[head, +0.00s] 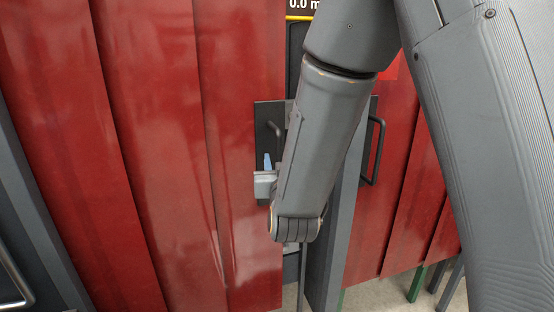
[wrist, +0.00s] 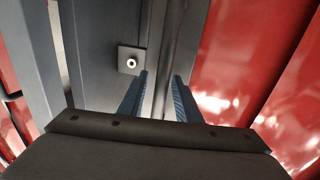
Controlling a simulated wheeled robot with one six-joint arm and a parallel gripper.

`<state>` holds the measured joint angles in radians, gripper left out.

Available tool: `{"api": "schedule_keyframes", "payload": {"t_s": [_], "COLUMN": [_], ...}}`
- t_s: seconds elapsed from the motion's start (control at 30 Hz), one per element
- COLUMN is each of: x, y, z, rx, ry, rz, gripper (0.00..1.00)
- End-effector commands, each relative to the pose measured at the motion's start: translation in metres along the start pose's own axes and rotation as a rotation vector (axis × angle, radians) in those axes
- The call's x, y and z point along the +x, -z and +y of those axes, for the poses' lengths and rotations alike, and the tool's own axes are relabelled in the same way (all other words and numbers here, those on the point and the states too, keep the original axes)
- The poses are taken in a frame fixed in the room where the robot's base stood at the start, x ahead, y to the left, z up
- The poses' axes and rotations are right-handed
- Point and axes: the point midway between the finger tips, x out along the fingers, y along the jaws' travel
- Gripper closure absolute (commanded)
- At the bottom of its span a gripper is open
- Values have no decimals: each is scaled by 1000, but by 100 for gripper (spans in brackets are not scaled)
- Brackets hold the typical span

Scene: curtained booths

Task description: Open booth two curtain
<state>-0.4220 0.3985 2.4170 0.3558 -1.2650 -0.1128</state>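A large red curtain (head: 150,130) of stiff vertical panels fills the left of the head view. At its right edge is a dark plate with a dark bar handle (head: 273,140). A second red curtain (head: 398,150) with its own dark handle (head: 379,150) is to the right. No booth number is readable. My gripper (wrist: 161,75) shows two blue fingers spread apart in the wrist view, with a dark vertical bar (wrist: 171,45) running between or just beyond them. I cannot tell if they touch it. In the head view, my arm hides most of the gripper, near the left curtain's handle.
A grey post (head: 344,215) stands between the two curtains. Another grey post (head: 45,210) is at the far left, with a metal handle (head: 17,280) beside it. A small square plate with a pale knob (wrist: 131,62) sits left of the fingers. Pale floor shows below the right curtain.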

Motion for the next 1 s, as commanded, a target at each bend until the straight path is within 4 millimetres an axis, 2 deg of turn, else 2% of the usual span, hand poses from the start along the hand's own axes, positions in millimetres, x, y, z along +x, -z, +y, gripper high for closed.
{"api": "schedule_keyframes", "payload": {"t_s": [0.13, 0.4, 0.6, 0.87, 1.0], "x": [7, 8, 8, 9, 15], "y": [0, -1, -1, -1, -2], "z": [0, 0, 0, -3, -26], "rx": [-1, 0, 0, 0, -1], "ry": [0, 0, 0, 1, 6], "rz": [-1, -1, -1, -1, 0], "gripper": [69, 69, 100, 100, 100]}}
